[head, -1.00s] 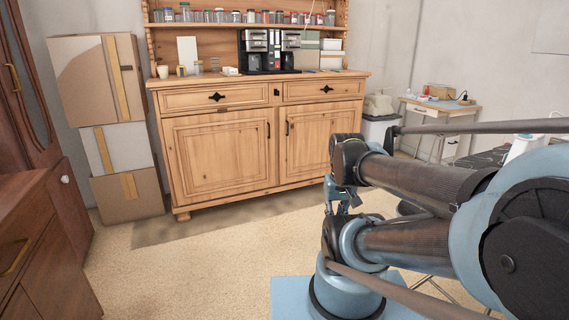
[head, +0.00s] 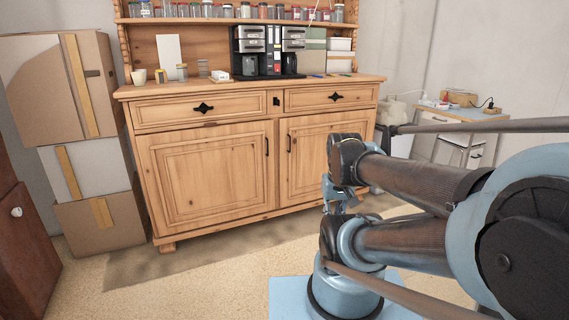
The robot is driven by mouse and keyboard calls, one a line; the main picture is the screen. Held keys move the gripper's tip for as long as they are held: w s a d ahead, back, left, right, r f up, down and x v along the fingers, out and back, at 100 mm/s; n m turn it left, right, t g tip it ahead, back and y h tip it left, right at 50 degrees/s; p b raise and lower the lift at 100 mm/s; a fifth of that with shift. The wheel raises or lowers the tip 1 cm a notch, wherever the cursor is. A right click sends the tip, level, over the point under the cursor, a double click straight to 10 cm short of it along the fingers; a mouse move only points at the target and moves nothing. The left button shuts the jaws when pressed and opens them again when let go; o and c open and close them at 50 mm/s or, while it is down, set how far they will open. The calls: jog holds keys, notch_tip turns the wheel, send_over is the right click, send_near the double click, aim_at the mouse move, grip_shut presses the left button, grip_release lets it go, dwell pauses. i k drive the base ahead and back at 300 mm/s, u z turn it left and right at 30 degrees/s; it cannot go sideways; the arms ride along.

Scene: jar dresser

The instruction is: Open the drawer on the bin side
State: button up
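The wooden dresser (head: 207,185) stands ahead with two drawers side by side under its top. The right drawer (head: 310,100), on the side where a pale bin (head: 402,145) stands, looks shut and has a dark ornate handle (head: 336,97). The left drawer (head: 170,112) also looks shut, with a similar handle (head: 203,108). My gripper (head: 338,197) seems to be the small part below the folded arm, nearer to me than the dresser and apart from the drawers. Its fingers are too small and covered to read.
A coffee machine (head: 268,52), folders and jars stand on the dresser. Stacked cardboard boxes (head: 100,222) are at left, beside a dark red cabinet (head: 25,240). A small table (head: 460,118) stands at the back right. The floor (head: 215,280) before the dresser is clear.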

aim_at(314, 98)
jog(key=i, duration=1.7)
jog(key=z, duration=0.5)
